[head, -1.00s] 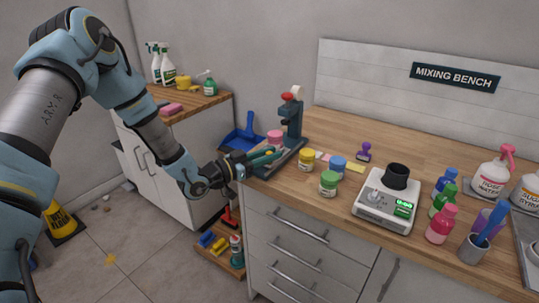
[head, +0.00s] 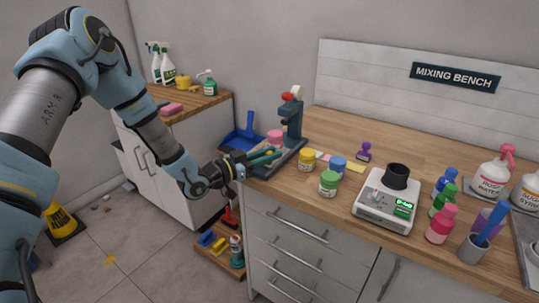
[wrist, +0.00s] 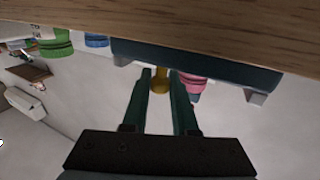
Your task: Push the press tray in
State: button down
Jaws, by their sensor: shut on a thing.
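The dark press (head: 291,118) with a red knob on top stands at the left corner of the mixing bench. Its dark base or tray (head: 291,158) lies low at the bench edge; the head view does not separate the two. The tray's edge also shows in the wrist view (wrist: 200,62). A pink jar (head: 275,137) is beside the press column. My gripper (head: 272,154) reaches in from the left at tray height.
Yellow (head: 306,160), blue (head: 338,164) and green (head: 328,183) jars stand right of the press. A white scale (head: 383,205) with a black cup is further right. A blue dustpan (head: 242,140) is behind my gripper.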

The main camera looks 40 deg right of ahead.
dwell(0.3)
jog(key=d+b, duration=0.2)
jog(key=d, duration=0.1)
jog(key=shift+w+f, duration=0.2)
jog(key=shift+w, duration=0.2)
jog(key=shift+w+d+r+b, duration=0.1)
jog(key=shift+d+r+b, duration=0.1)
jog(key=shift+b, duration=0.1)
jog(key=c, duration=0.7)
grip_release()
jog(key=a+b, duration=0.1)
jog(key=a, duration=0.2)
jog(key=w+a+b, duration=0.1)
jog(key=a, duration=0.2)
jog(key=a+b, duration=0.1)
jog(key=a, duration=0.3)
jog(key=shift+w+f, duration=0.1)
jog(key=shift+w, duration=0.1)
jog(key=shift+a, duration=0.4)
